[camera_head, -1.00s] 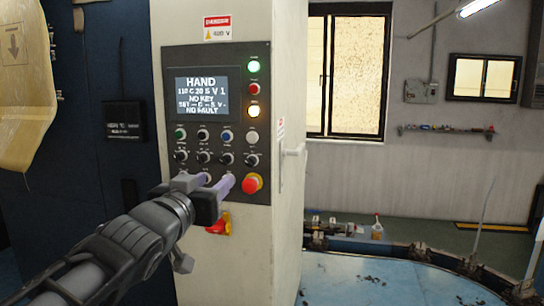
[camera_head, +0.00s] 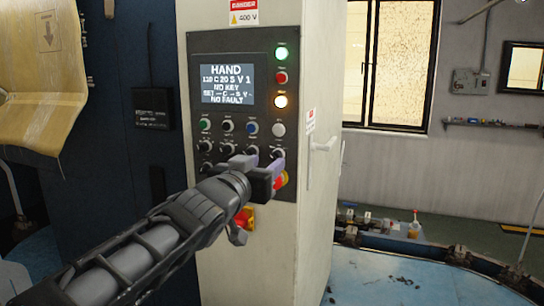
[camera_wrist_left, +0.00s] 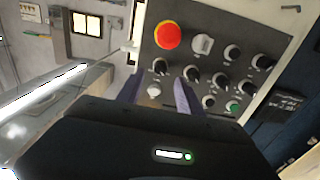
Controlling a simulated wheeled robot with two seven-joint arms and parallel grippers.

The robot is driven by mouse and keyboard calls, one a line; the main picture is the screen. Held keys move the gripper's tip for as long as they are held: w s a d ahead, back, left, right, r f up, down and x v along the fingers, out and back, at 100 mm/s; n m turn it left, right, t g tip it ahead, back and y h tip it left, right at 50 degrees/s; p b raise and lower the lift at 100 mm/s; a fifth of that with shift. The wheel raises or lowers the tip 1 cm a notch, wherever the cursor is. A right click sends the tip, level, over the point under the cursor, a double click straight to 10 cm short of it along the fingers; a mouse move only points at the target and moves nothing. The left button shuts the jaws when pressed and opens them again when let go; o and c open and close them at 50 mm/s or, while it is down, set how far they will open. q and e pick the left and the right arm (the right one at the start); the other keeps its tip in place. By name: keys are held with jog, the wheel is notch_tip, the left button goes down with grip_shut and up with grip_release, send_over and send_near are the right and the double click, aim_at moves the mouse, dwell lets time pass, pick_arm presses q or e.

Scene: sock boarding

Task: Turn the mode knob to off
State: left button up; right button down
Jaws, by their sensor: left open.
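The control panel (camera_head: 235,44) is on the pale cabinet, and its screen (camera_head: 227,84) reads HAND at the top. Rows of small black knobs and coloured buttons lie below the screen. Their labels are too small to read, so I cannot tell which is the mode knob. My left gripper (camera_head: 262,161) is open in front of the lower knobs, near the right-hand black knob (camera_head: 278,152). In the left wrist view, a black knob (camera_wrist_left: 160,67) shows beyond and between the open fingers (camera_wrist_left: 158,82). Contact cannot be told. My right gripper is not in view.
The red emergency button (camera_wrist_left: 168,35) is close to the fingers and partly hidden by them in the head view. A red and yellow switch (camera_head: 246,217) is below the panel. A door handle (camera_head: 322,145) sticks out on the cabinet's right side.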

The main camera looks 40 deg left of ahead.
aim_at(274, 158)
pick_arm(q)
jog(key=x, duration=0.4)
jog(key=shift+w+a, duration=0.15)
jog(key=shift+w, duration=0.15)
jog(key=shift+c, duration=0.3)
grip_shut()
